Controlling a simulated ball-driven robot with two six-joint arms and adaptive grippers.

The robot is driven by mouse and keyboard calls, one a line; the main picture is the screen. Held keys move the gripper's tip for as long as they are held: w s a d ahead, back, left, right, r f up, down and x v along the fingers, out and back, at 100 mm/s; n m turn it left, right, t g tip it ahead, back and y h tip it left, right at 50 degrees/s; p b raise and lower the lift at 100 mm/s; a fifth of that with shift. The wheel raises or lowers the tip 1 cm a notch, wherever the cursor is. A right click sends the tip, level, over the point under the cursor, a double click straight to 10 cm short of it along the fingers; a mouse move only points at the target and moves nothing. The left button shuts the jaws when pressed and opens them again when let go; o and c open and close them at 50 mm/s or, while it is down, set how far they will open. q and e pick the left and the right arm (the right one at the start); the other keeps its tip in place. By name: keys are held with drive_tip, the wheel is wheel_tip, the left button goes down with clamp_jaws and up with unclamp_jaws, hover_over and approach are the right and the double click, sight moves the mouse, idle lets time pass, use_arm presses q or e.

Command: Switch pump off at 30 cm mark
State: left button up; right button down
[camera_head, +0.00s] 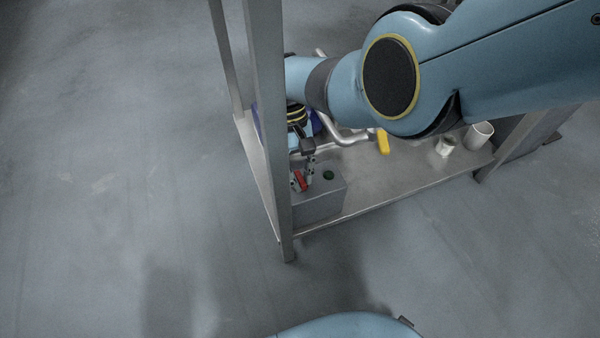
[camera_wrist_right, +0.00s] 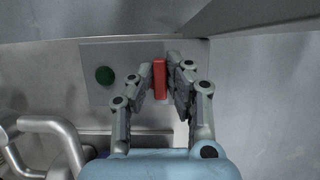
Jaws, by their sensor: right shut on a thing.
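A grey control box (camera_head: 318,203) stands on the low metal shelf near its front left corner. It carries a round green button (camera_head: 328,175) and a red switch (camera_head: 299,181). In the right wrist view the red switch (camera_wrist_right: 159,79) stands upright between my right gripper's fingers (camera_wrist_right: 163,78), with the green button (camera_wrist_right: 104,75) to its left on the box's face (camera_wrist_right: 124,58). My right gripper (camera_head: 303,177) reaches down from above and is shut on the red switch. No 30 cm mark is readable. My left gripper is out of view.
A metal frame post (camera_head: 267,120) rises close beside my right gripper. Bent metal pipe (camera_head: 342,133) with a yellow handle (camera_head: 382,141) lies behind the box. The shelf's front middle (camera_head: 385,195) is clear.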

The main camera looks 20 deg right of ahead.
drive_tip(key=c, duration=1.3)
unclamp_jaws()
drive_tip(key=v, duration=1.2)
